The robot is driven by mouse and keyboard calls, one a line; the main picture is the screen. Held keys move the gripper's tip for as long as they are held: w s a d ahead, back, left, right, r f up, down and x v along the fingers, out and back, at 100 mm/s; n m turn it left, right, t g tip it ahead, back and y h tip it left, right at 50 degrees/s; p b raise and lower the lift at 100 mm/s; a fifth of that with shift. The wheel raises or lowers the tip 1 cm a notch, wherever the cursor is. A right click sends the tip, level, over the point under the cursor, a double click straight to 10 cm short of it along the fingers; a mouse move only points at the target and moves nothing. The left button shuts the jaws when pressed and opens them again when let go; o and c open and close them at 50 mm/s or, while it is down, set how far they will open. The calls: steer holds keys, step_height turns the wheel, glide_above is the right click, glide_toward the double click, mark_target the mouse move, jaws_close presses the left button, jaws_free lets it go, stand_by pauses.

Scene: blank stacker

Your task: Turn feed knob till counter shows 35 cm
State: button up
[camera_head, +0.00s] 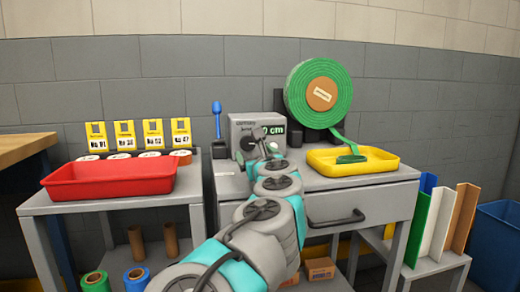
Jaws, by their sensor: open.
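The grey feeder box (242,121) stands on the grey cabinet top, left of the large green roll (303,91). Its counter (274,129) shows green characters ending in "0 cm"; any digit further left is hidden by my arm. A dark round knob (247,143) is on the box's front, partly covered. My gripper (261,147) is open in front of the box, close to the knob. I cannot tell whether it touches the knob. Green strip (350,153) hangs from the roll into the yellow tray (382,168).
A red tray (112,193) and several yellow cards stand on the left table. A blue-handled tool (217,112) stands left of the box. The cabinet drawer (365,206) is shut. Coloured boards (442,222) and a blue bin (497,250) are at right.

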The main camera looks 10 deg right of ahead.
mark_target(249, 145)
steer(key=shift+w+p, duration=0.4)
steer(key=shift+w, duration=3.35)
steer(key=c, duration=1.4)
